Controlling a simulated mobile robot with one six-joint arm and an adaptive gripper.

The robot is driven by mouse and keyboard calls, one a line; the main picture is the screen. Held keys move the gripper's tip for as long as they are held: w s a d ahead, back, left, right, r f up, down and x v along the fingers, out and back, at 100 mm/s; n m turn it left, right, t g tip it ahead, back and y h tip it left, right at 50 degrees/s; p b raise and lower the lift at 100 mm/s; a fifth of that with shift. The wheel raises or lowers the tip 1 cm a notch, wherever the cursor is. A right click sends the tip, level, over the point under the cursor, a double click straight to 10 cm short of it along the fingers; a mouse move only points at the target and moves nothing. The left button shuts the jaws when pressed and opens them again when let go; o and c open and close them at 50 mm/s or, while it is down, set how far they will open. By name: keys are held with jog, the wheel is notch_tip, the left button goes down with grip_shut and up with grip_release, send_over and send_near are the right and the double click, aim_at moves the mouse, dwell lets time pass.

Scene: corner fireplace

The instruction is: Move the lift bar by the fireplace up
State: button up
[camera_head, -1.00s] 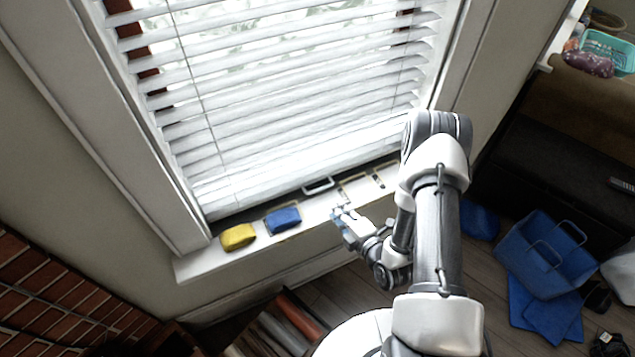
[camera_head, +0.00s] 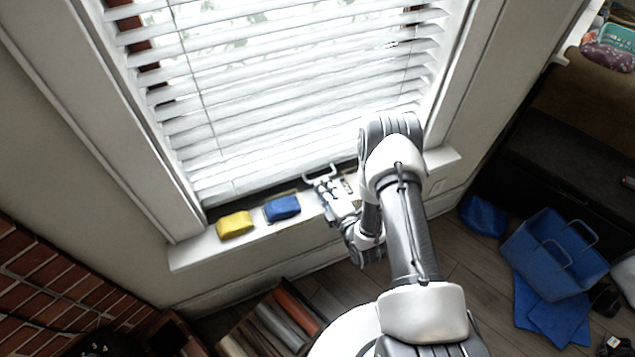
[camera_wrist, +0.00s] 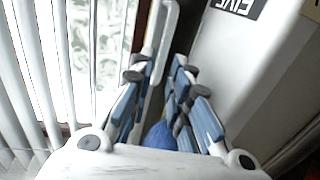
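The lift bar is a white U-shaped handle (camera_head: 319,173) low in front of the white blinds (camera_head: 300,90), just above the sill. In the wrist view the bar (camera_wrist: 167,25) runs down from the top toward the gap between my fingertips, nearer the left finger. My gripper (camera_head: 324,186) is right at the bar over the sill. In the wrist view my gripper (camera_wrist: 166,62) has its blue-grey fingers apart, with a narrow gap between them. Whether a finger touches the bar is unclear.
A yellow block (camera_head: 235,224) and a blue block (camera_head: 282,208) lie on the white sill (camera_head: 200,252) left of my gripper. A dark label with white letters (camera_wrist: 239,6) shows in the wrist view. A blue basket (camera_head: 550,255) stands on the floor at right.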

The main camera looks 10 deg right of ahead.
jog(key=b+x, duration=0.1)
jog(key=x, duration=0.4)
jog(key=shift+c, duration=0.4)
grip_shut()
